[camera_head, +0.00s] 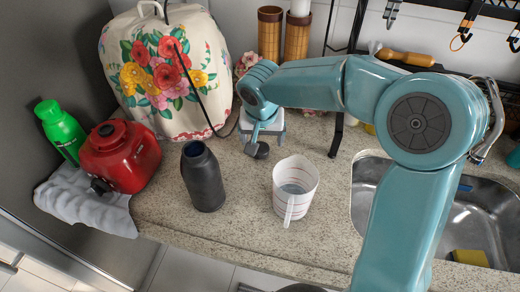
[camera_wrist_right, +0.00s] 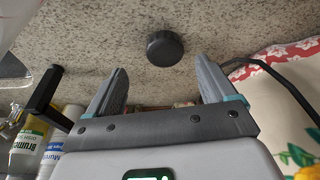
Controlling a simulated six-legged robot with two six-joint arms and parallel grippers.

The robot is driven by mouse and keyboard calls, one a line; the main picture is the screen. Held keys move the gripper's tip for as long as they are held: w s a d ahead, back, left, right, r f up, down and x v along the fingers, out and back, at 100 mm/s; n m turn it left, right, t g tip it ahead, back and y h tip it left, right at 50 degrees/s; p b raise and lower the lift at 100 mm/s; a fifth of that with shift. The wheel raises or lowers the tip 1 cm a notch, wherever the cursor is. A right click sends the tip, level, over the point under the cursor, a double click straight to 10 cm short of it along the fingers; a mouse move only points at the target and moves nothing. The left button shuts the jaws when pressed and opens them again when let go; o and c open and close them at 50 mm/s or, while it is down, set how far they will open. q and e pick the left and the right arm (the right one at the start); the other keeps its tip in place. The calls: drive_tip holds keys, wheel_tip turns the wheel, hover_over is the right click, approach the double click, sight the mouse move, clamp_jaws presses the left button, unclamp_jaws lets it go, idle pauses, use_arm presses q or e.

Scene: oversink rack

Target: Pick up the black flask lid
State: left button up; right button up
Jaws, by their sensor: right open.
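The black flask lid (camera_wrist_right: 165,48) is a small round dark cap on the speckled counter. In the right wrist view it lies just beyond my fingertips, near the middle of the gap between them. It also shows in the head view (camera_head: 262,152), close beside my gripper. My right gripper (camera_wrist_right: 162,66) is open and empty; in the head view my right gripper (camera_head: 256,143) is small and partly hidden by its wrist. The dark flask (camera_head: 203,178) stands upright and open-topped to the left of the lid. My left gripper is not in view.
A clear measuring jug (camera_head: 294,188) stands right of the flask. A red appliance (camera_head: 120,155) and a green bottle (camera_head: 60,128) are at the left. A floral cover (camera_head: 165,75) stands behind. The sink (camera_head: 470,215) is at the right. Bare counter lies between flask and jug.

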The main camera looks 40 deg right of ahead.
sight(260, 148)
drive_tip(key=x, duration=0.4)
drive_tip(key=shift+w+a+f+p, duration=0.15)
drive_tip(key=shift+w+f+p, duration=0.15)
drive_tip(key=shift+w+p, duration=0.1)
drive_tip(key=shift+f, duration=0.4)
drive_tip(key=shift+c, duration=0.4)
drive_tip(key=c, duration=1)
drive_tip(key=shift+r, duration=0.1)
drive_tip(key=shift+c, duration=0.2)
